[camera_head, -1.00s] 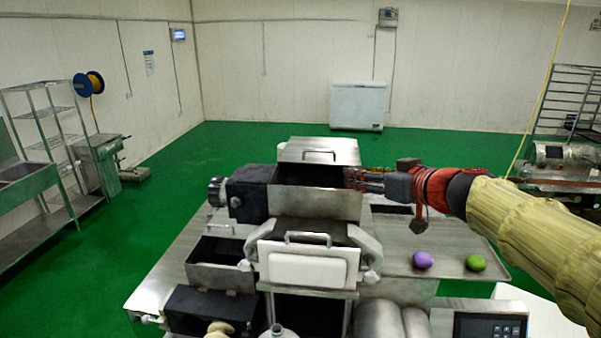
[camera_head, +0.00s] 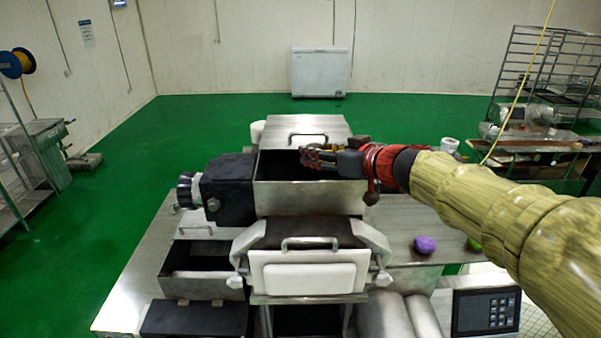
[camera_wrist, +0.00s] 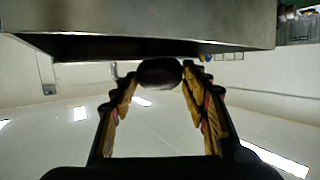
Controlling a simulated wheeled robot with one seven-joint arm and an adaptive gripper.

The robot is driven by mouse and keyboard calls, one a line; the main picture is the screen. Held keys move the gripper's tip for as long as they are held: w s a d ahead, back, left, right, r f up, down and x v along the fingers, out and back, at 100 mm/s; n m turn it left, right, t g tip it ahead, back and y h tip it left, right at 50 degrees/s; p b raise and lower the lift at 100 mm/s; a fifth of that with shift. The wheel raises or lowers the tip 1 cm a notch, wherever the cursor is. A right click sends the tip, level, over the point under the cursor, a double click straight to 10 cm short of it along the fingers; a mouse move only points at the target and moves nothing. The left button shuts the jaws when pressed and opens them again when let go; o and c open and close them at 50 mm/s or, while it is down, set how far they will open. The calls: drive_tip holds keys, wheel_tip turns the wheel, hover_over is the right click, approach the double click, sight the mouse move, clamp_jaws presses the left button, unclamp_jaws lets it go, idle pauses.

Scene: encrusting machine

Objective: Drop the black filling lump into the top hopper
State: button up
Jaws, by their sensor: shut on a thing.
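The top hopper (camera_head: 308,198) is an open metal box on top of the machine, with its lid (camera_head: 300,135) raised behind it. My gripper (camera_head: 308,157) reaches in from the right, with its fingers over the hopper's opening in the head view. In the wrist view my gripper (camera_wrist: 160,85) is shut on the black filling lump (camera_wrist: 160,72), a dark rounded piece between the fingertips. A metal wall of the machine (camera_wrist: 150,25) spans the top of that view. The lump cannot be made out in the head view.
A purple lump (camera_head: 425,245) and a partly hidden green lump (camera_head: 474,243) lie on the tray at the right. A lower open bin (camera_head: 205,287) is at the left. A dark motor block (camera_head: 230,187) adjoins the hopper's left side. A control panel (camera_head: 486,311) is at front right.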

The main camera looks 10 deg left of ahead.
drive_tip(key=shift+s+d+f+b, duration=0.1)
drive_tip(key=shift+f+b, duration=0.6)
drive_tip(key=o, duration=1.2)
drive_tip(key=shift+o, duration=0.4)
drive_tip(key=shift+d, duration=0.1)
drive_tip(key=v, duration=1.1)
drive_tip(key=shift+s+d, duration=0.25)
drive_tip(key=shift+r, duration=0.15)
